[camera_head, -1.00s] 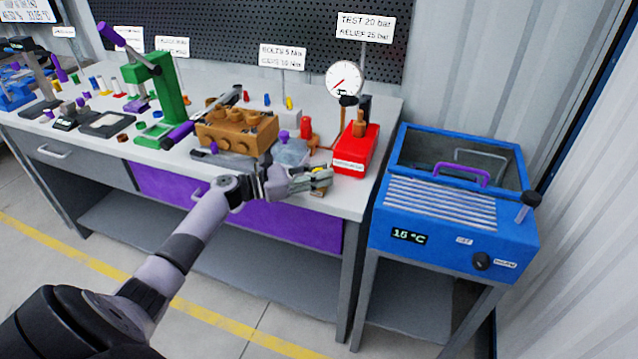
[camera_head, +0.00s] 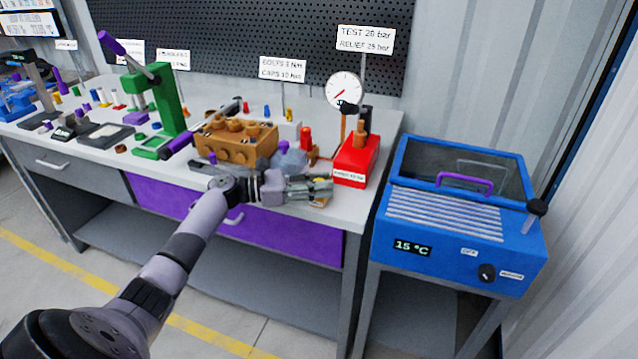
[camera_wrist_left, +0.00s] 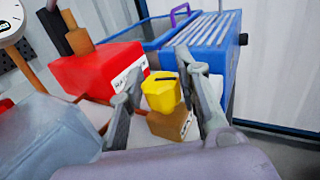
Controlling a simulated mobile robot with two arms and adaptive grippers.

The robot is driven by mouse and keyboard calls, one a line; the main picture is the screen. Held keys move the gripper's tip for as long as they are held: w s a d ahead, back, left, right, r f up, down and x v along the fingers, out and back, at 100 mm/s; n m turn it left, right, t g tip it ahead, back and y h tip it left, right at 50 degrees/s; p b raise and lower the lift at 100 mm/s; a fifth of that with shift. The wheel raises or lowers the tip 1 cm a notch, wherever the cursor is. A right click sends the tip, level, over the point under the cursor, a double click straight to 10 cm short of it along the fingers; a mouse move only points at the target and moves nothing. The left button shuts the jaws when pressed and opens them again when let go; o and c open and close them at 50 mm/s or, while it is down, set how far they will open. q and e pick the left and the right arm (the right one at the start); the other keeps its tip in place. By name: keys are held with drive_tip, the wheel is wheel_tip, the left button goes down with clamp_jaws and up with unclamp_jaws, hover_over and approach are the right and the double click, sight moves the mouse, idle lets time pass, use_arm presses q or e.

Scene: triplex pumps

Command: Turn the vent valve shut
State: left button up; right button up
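The vent valve has a yellow faceted knob (camera_wrist_left: 162,92) with a dark line across its top. It sits on a brown block (camera_wrist_left: 172,124) at the front edge of the bench, beside the red test pump (camera_wrist_left: 85,72). My left gripper (camera_wrist_left: 160,68) has one finger on each side of the knob, with small gaps visible, so it looks open around it. In the head view my left gripper (camera_head: 318,188) lies in front of the red pump (camera_head: 356,160) and hides most of the valve. My right gripper is not in view.
A pressure gauge (camera_head: 344,90) stands behind the red pump. A brown pump block (camera_head: 235,146) and a grey-blue part (camera_head: 290,160) lie left of the gripper. A blue heater box (camera_head: 455,225) stands right of the bench (camera_head: 385,150), across a narrow gap.

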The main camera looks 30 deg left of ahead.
use_arm(q)
drive_tip(key=o, duration=0.3)
wheel_tip(320, 180, up, 10)
drive_tip(key=shift+r, duration=0.1)
idle(0.6)
